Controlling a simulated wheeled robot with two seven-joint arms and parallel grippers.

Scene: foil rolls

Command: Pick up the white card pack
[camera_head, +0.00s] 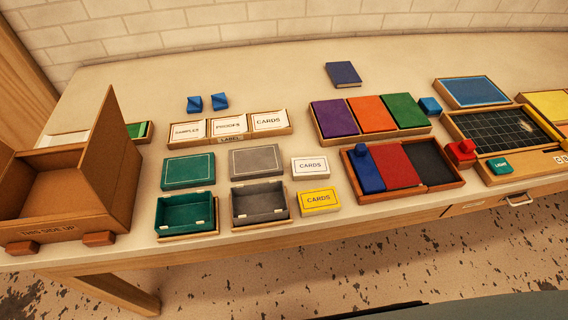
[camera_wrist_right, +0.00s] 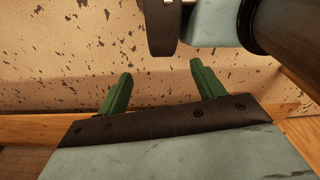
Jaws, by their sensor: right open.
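The white card pack (camera_head: 310,167) lies flat on the table, labelled CARDS. It sits right of the grey lid (camera_head: 256,161) and just behind the yellow card pack (camera_head: 319,200), apart from both. My right gripper (camera_wrist_right: 158,84) shows only in the right wrist view, with its two green fingers spread apart and nothing between them. That view shows speckled floor and a wooden edge, not the card pack. My left gripper is not in view.
Grey (camera_head: 259,204) and green (camera_head: 186,212) open boxes stand left of the packs. A tray with red and black panels (camera_head: 446,184) and a blue block (camera_head: 367,172) stands to the right. A cardboard box (camera_head: 62,190) is far left. The back table is mostly clear.

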